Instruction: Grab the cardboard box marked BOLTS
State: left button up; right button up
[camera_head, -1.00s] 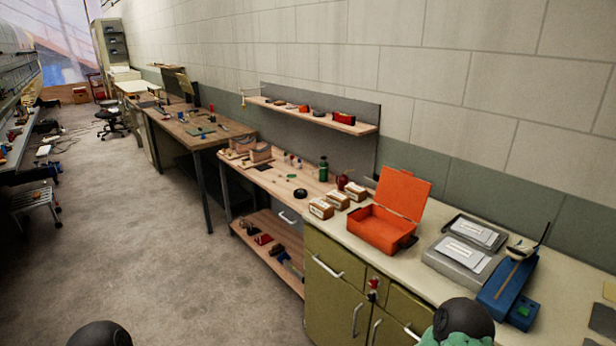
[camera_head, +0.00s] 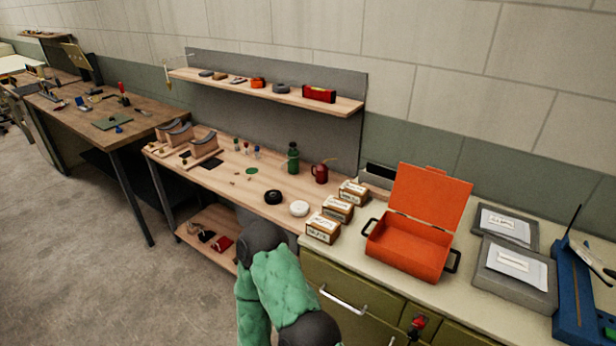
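Three small brown cardboard boxes with white labels stand in a slanting row at the left end of the cream countertop. They are the front box (camera_head: 323,228), the middle box (camera_head: 337,208) and the back box (camera_head: 352,193). The lettering is too small to tell which one is marked BOLTS. My arm in a green sleeve with dark joints rises from the bottom, left of and below the front box. Neither of my grippers shows in the head view, and nothing is seen holding a box.
An open orange toolbox (camera_head: 407,247) stands right of the boxes. Grey cases (camera_head: 513,274) and a blue tool (camera_head: 572,300) are further right. A wooden bench (camera_head: 225,179) on the left holds a black roll (camera_head: 273,197), white roll (camera_head: 299,208), green bottle (camera_head: 293,158) and red can (camera_head: 320,173).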

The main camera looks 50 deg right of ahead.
aim_at(352, 191)
jog(key=i+z, duration=0.25)
jog(key=i, duration=0.25)
jog(key=i+j+z, duration=0.15)
jog(key=i+z, duration=0.15)
jog(key=i, duration=0.2)
jog(key=i+j+z, duration=0.25)
jog(key=i, duration=0.2)
